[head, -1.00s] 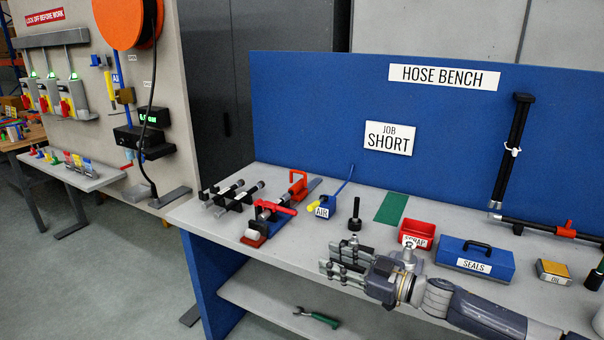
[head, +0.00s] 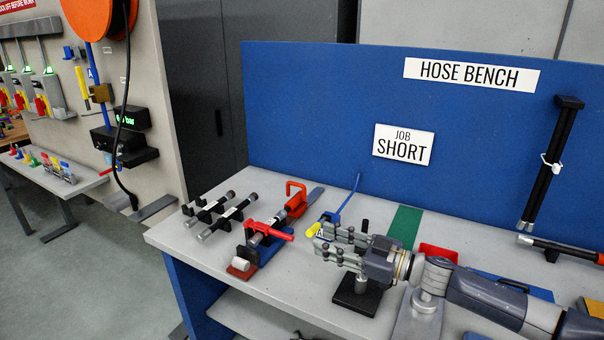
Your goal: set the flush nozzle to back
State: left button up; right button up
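No part in view is labelled as a flush nozzle. A yellow tip (head: 314,229) points left from the blue piece marked AIR, which has a thin blue hose (head: 348,200) rising behind it. My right gripper (head: 322,240) reaches in from the right over the bench, its fingers apart and pointing left, close to the yellow tip in the picture. It hides most of the blue piece; I cannot tell whether they touch. A black stand (head: 345,293) is below the gripper, its post partly hidden behind the hand. My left gripper is out of view.
A red clamp fixture (head: 268,230) with a hose lies left of the gripper, beside two black hose pieces (head: 215,207). A green mat (head: 404,224) and a red bin (head: 437,251) lie behind my arm. The JOB SHORT card (head: 403,145) is on the blue backboard.

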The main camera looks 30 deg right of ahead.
aim_at(296, 206)
jog(key=i+l, duration=1.05)
